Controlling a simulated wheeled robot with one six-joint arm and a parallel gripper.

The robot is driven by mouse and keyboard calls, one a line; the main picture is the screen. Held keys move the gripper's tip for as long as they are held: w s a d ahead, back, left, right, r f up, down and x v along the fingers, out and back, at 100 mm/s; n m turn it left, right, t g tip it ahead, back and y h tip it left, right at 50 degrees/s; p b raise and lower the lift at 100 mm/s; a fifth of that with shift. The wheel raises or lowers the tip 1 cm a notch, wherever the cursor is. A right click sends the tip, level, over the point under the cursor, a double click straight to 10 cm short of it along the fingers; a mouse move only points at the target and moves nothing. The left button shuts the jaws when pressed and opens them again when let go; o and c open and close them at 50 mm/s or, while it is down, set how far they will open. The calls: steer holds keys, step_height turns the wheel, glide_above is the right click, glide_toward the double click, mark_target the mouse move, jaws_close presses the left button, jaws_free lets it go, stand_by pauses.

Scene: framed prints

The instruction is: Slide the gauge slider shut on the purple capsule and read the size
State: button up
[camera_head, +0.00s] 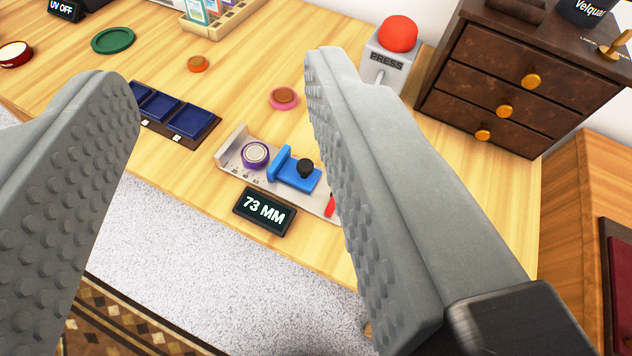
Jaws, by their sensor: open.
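The purple capsule (255,154), a round disc with a pale top, sits on the grey metal gauge (232,147) near the table's front edge. The gauge's display (264,211) reads 73 MM. A red mark shows at the gauge's right end, partly hidden by my right finger. My gripper (215,75) is open and empty, its two grey studded fingers wide apart in the foreground, with the gauge seen between them.
Dark blue trays (178,116) lie left of the gauge. A pink disc (284,98), an orange disc (198,64) and a green disc (113,40) lie behind. A red press button (398,35) and brown drawer cabinet (520,75) stand at the back right.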

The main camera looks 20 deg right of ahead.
steer(key=w+d+f+g, duration=0.2)
steer(key=w+f+g, duration=0.2)
steer(key=w+g, duration=0.3)
steer(key=n+g, duration=0.2)
steer(key=g, duration=0.6)
glide_toward(305, 164)
step_height(305, 164, down, 9)
steer(key=shift+d+r, duration=0.1)
steer(key=shift+r, duration=0.1)
steer(key=c, duration=0.8)
